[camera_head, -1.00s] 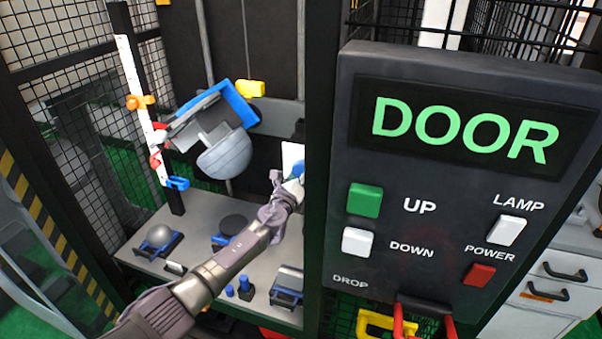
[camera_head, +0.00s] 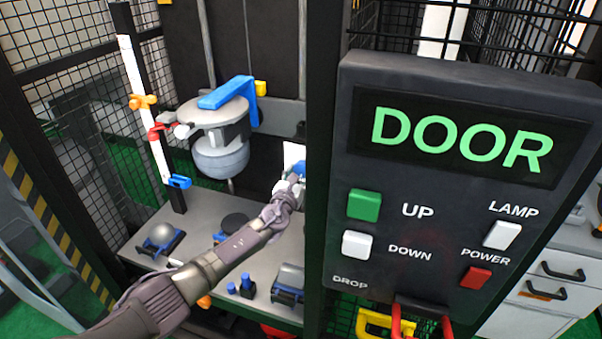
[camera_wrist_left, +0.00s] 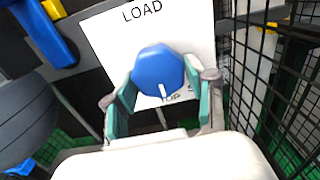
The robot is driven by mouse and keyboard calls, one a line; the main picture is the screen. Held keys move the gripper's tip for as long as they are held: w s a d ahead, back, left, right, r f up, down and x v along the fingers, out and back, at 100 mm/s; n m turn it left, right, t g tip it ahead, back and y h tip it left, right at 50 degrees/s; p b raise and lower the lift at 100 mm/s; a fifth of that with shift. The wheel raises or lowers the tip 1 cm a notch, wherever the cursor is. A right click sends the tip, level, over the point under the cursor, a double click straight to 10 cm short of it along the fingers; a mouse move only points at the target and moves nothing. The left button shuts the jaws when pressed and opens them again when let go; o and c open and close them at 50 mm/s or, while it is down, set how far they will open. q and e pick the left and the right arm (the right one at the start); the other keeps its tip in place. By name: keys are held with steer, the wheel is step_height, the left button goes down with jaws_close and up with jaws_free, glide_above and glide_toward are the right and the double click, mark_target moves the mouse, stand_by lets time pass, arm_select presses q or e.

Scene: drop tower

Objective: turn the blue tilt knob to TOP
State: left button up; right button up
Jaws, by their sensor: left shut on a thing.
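The blue tilt knob (camera_wrist_left: 157,68) sits on a white plate (camera_wrist_left: 105,38) in the left wrist view. The plate reads LOAD above the knob and TOP, partly covered, below it. The knob's white pointer line points down toward TOP. My left gripper (camera_wrist_left: 160,88) is shut on the knob, one finger on each side. In the head view, my left gripper (camera_head: 289,186) reaches the knob (camera_head: 298,171) at the post's left edge, where the knob is partly hidden. The grey carriage (camera_head: 212,112) with its blue arm hangs about level, its rounded underside facing down.
The door control panel (camera_head: 440,215) fills the right of the head view. A grey bench (camera_head: 200,215) below the carriage holds a ball, a dark disc and blue fixtures. Wire mesh (camera_wrist_left: 275,75) stands close right of my left gripper.

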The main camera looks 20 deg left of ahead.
arm_select(q)
steer(key=shift+f, duration=0.15)
steer(key=o, duration=1.1)
steer(key=shift+o, duration=0.2)
steer(key=s, duration=1.2)
steer(key=shift+a, duration=0.2)
